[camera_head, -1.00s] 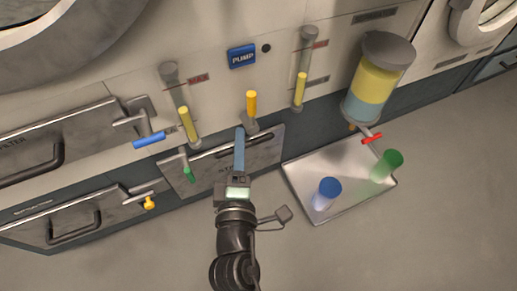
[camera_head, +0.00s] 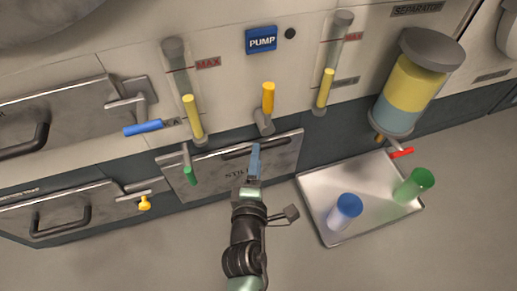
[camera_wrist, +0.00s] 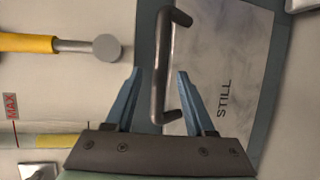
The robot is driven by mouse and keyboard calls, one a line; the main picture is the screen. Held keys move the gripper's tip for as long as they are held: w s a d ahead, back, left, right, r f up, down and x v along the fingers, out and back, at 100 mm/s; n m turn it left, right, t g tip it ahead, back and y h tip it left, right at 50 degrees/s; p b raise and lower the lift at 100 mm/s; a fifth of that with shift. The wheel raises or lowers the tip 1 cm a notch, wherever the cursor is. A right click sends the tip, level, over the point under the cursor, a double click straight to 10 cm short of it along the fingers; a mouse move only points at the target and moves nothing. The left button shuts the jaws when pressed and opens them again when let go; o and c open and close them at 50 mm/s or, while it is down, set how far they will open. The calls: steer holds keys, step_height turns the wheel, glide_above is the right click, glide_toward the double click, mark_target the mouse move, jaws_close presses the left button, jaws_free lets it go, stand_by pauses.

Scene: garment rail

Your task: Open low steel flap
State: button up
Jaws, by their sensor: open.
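A low steel flap (camera_head: 205,179) marked STILL is set in the dark lower band of the machine and looks shut. It also shows in the wrist view (camera_wrist: 235,50). Its dark bar handle (camera_head: 277,145) runs along its upper part. My gripper (camera_head: 256,147) is in front of the flap and covers part of the handle and lettering. In the wrist view, my gripper (camera_wrist: 160,71) is open, and the handle (camera_wrist: 158,40) stands between the two blue fingers. I cannot tell whether a finger touches it.
A yellow lever (camera_head: 268,97) sits just above the flap, a green-tipped valve (camera_head: 191,176) at its left. A steel tray (camera_head: 322,185) with blue (camera_head: 346,208) and green (camera_head: 414,186) cups lies right. Another handled flap (camera_head: 92,208) is at left. Open floor lies in front.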

steer(key=shift+b+x, duration=0.6)
steer(key=shift+x, duration=1.65)
jaws_close()
